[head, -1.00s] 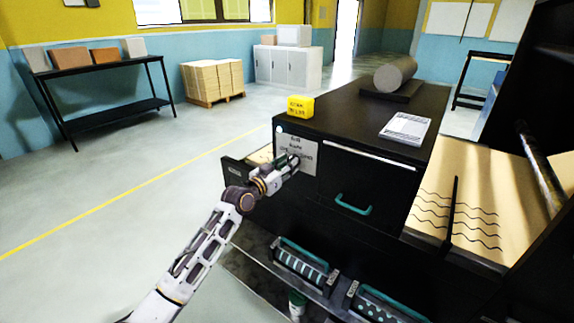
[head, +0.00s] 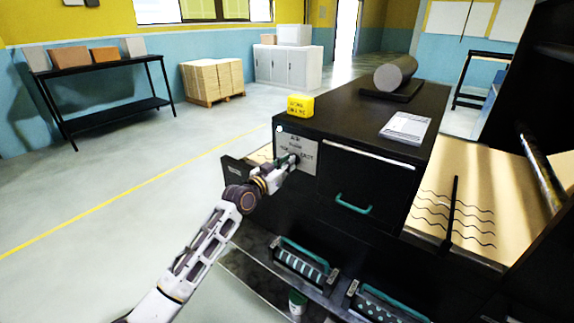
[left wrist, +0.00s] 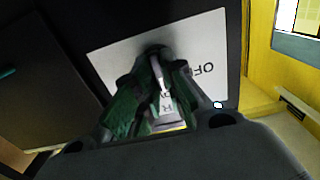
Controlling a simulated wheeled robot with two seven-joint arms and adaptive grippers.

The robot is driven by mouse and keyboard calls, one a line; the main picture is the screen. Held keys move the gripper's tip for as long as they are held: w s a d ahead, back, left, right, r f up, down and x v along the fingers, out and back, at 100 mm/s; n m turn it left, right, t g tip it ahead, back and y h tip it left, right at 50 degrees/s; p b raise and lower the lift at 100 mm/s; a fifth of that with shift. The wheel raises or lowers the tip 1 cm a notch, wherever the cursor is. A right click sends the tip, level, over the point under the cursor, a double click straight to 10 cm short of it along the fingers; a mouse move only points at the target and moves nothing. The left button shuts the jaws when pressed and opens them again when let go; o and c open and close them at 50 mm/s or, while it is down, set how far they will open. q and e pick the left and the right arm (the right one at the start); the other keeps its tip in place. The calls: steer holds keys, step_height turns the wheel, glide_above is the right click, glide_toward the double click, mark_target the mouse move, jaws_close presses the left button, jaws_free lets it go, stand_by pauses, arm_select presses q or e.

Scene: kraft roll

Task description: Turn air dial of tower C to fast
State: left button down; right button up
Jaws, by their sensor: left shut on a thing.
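The air dial's pale label plate (head: 308,158) is on the front left of the black cabinet, with blurred lettering. It also shows in the left wrist view (left wrist: 112,62), where the letters appear upside down. My left gripper (head: 291,161) reaches in from the left and is at the plate. In the left wrist view its green-padded fingers (left wrist: 160,88) are closed around the dial (left wrist: 158,52), a dark knob mostly hidden between them. A pale strip with a letter shows between the fingers. The dial's exact setting cannot be read. My right gripper is not in view.

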arm_select(q)
steer(key=shift+m, duration=0.3)
steer(key=shift+s+d+f+m+b, duration=0.1)
steer(key=shift+m+b, duration=0.15)
steer(key=shift+m, duration=2.5)
steer(key=shift+d+m+b, duration=0.1)
steer(key=shift+m+b, duration=0.1)
steer(key=shift+m, duration=2.55)
steer(key=c, duration=1.5)
jaws_free()
steer(key=shift+s+a, duration=0.1)
steer(key=shift+s, duration=0.05)
